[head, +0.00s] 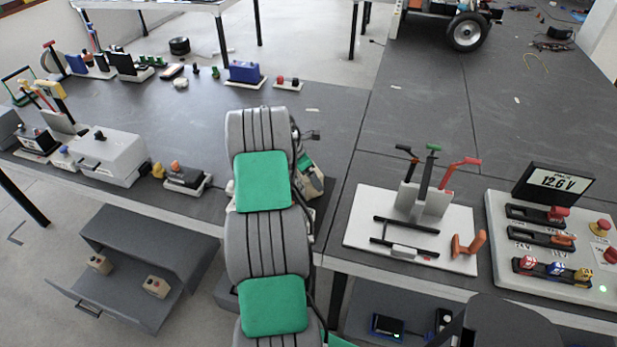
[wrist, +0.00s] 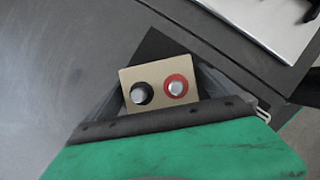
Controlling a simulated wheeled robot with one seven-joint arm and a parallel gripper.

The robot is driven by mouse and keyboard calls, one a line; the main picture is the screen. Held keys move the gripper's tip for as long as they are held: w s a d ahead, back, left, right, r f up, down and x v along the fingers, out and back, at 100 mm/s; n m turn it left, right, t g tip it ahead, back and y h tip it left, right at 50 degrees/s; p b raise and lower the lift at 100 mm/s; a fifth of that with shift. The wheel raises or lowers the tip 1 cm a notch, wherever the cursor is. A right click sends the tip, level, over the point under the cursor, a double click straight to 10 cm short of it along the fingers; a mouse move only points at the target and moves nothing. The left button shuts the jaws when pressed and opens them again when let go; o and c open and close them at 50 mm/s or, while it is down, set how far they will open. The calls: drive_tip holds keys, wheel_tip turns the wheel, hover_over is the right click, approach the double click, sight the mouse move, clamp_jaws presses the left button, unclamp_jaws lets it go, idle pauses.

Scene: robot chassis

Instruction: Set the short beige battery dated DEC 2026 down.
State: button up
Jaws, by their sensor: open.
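A beige battery (wrist: 138,76) with one black-ringed and one red-ringed terminal shows in the wrist view, seen from above. Its date label is not visible. My gripper (wrist: 162,82) is open, with its grey fingers on either side of the battery. I cannot tell whether either finger touches it. A dark square patch lies just beyond the battery, over the grey table top. In the head view my arm hides most of the gripper (head: 312,178), which is over the table behind the arm.
A white board with levers (head: 365,235) lies right of my arm, and a panel reading 12.6 V (head: 500,265) stands further right. An open drawer (head: 125,305) at lower left holds two beige boxes. Several devices line the left table, whose middle (head: 200,120) is clear.

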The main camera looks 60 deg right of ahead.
drive_tip(key=x, duration=0.2)
drive_tip(key=shift+d+f, duration=0.15)
drive_tip(key=shift+f, duration=0.1)
drive_tip(key=shift+c, duration=0.3)
drive_tip(key=c, duration=1.8)
drive_tip(key=shift+w+d+r, duration=0.1)
drive_tip(key=shift+r, duration=0.1)
drive_tip(key=shift+c, duration=0.7)
drive_tip(key=shift+r, duration=0.1)
